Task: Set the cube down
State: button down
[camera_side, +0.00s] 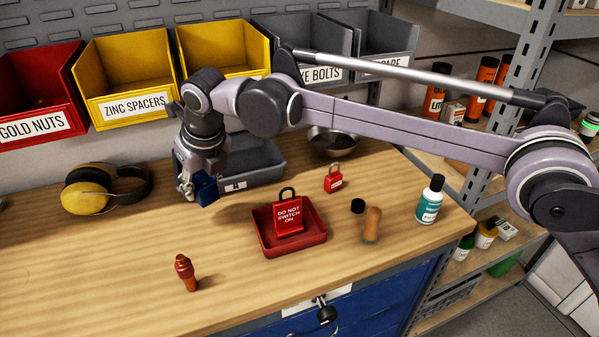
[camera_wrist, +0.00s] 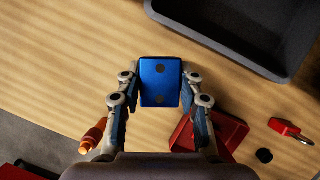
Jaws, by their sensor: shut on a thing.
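A blue cube (camera_side: 206,188) with dark round spots is held between the fingers of my gripper (camera_side: 196,180), above the wooden bench. In the wrist view the cube (camera_wrist: 160,82) sits between the two fingertips (camera_wrist: 159,88), one finger on each side. The gripper hides part of the cube in the side view. In that view the gripper is just in front of the left end of a grey bin (camera_side: 265,160). I cannot tell the cube's exact height above the bench.
A red tray (camera_side: 262,238) with a red lockout tag (camera_side: 289,215) stands to the right. A red padlock (camera_side: 333,180), a teal-and-white bottle (camera_side: 430,200), a red-orange object (camera_side: 186,272) and yellow earmuffs (camera_side: 87,190) are around. Bare bench (camera_side: 120,245) lies front left.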

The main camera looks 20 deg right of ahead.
jog(key=shift+f, duration=3.45)
jog(key=shift+f, duration=0.15)
jog(key=c, duration=0.8)
grip_release()
jog(key=shift+c, duration=0.2)
